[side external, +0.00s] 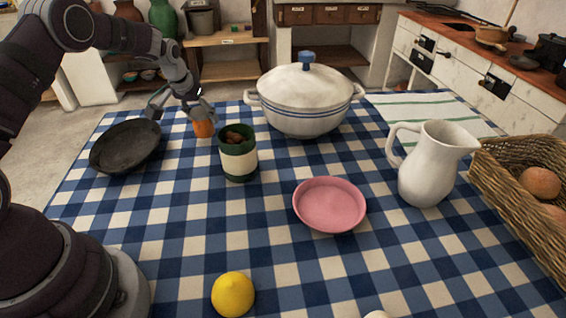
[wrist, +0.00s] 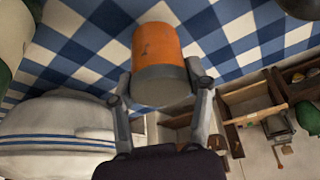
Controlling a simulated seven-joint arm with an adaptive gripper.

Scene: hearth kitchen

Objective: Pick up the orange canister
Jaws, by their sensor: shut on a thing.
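The orange canister (side external: 203,129) is near the far left part of the table, between the dark pan and the green-and-cream canister. In the wrist view the orange canister (wrist: 157,48) shows its orange side and a grey end facing the camera. My gripper (wrist: 161,82) is shut on it, with one finger on each side. In the side view my gripper (side external: 184,106) comes from above and left, and partly covers the canister's top. I cannot tell whether the canister's base touches the cloth.
A dark pan (side external: 125,147) lies left of the canister. A green-and-cream canister (side external: 238,160) stands close on its right. A white lidded pot (side external: 305,100) is behind. A pink bowl (side external: 329,204), white jug (side external: 427,165), lemon (side external: 233,294) and wicker basket (side external: 500,190) stand farther away.

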